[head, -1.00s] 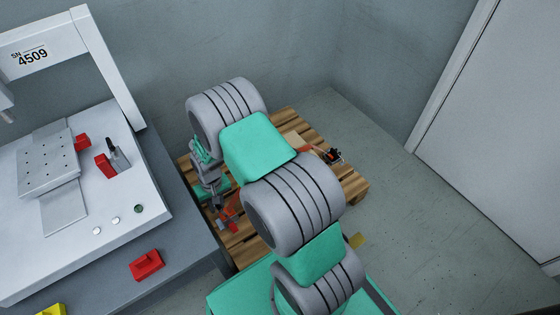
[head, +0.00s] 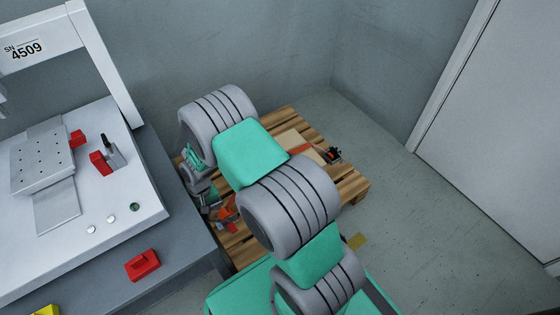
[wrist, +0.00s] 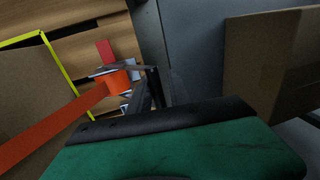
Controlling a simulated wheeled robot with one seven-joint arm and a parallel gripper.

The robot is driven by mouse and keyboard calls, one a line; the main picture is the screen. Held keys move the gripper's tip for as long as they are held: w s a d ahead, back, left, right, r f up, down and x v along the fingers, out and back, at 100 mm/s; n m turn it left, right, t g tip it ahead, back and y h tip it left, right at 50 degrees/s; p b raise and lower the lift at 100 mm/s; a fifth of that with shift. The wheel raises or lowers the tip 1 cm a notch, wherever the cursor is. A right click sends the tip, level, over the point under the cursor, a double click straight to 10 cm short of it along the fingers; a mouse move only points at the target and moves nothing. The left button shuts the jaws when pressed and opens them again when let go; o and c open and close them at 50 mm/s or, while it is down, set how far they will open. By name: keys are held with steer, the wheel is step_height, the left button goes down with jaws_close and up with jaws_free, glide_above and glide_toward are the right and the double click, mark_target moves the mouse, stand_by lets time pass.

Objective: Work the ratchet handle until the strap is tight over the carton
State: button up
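The tan carton (head: 297,144) lies on the wooden pallet, partly hidden behind my arm. It also shows at the left of the wrist view (wrist: 32,95), with yellow edging. An orange strap (head: 301,149) crosses it and runs in the wrist view (wrist: 50,128) to an orange strap roll on the metal ratchet (wrist: 117,82). A red handle piece (wrist: 105,50) stands just beyond. In the head view the ratchet (head: 229,209) is a red-orange patch at the pallet's left edge. My gripper (wrist: 152,80) has its dark fingers beside the ratchet's right end; contact and finger gap are unclear.
The pallet (head: 350,185) stands against the back wall. A grey bench (head: 190,235) with a white gantry machine (head: 100,215) and a red block (head: 142,265) is close on the left. A black-and-orange fitting (head: 333,155) sits at the pallet's right.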

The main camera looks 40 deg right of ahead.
steer(key=shift+r, duration=0.1)
steer(key=shift+a+f+y+b, duration=0.4)
steer(key=shift+a+f+b, duration=0.35)
steer(key=shift+f, duration=0.2)
